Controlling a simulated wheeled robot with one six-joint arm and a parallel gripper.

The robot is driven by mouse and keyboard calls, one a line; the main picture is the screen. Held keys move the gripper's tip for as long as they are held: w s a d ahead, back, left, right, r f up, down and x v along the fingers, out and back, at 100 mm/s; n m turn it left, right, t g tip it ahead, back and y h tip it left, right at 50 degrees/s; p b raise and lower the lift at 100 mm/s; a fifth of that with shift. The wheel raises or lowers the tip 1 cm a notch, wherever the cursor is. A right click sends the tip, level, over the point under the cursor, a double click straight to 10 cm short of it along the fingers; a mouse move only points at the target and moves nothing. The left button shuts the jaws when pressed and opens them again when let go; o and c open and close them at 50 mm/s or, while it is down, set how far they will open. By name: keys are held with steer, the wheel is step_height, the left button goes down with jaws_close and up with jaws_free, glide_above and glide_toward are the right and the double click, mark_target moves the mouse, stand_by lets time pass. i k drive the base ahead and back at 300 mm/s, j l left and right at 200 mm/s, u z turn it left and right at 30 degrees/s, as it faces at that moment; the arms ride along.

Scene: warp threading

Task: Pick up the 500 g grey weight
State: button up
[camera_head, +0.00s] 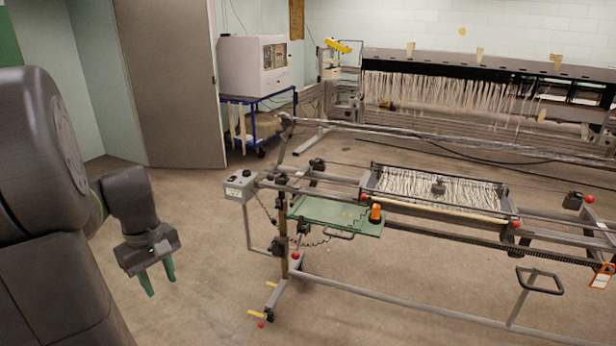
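A small dark grey object with a knob on top (438,187) sits on the white threads of the frame at the middle right. It looks like the grey weight, but no marking can be read at this size. My gripper (161,284) hangs at the lower left with its two green fingers pointing down. The fingers are apart with nothing between them. My gripper is over bare floor, well to the left of the metal stand and far from the grey object.
A metal stand with a green tray (325,217) and an orange-topped item (375,213) lies between my gripper and the threaded frame (508,200). A grey control box (240,186) is at its left corner. A blue cart (262,101) stands behind. The floor around my gripper is clear.

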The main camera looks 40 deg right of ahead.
mark_target(438, 189)
steer(key=l+z, duration=0.15)
steer(key=l, duration=0.35)
steer(key=i+l+z, duration=0.1)
steer(key=l, duration=0.4)
steer(key=i+l+z, duration=0.15)
steer(key=l, duration=0.35)
steer(key=l+z, duration=0.15)
steer(key=l, duration=0.35)
steer(key=i+l+z, duration=0.15)
steer(key=l, duration=0.3)
steer(key=i+l+z, duration=0.1)
steer(key=l, duration=0.35)
steer(key=i+l+z, duration=0.15)
steer(key=l, duration=0.3)
steer(key=i+l+z, duration=0.15)
steer(key=i+l, duration=0.15)
steer(key=l, duration=0.1)
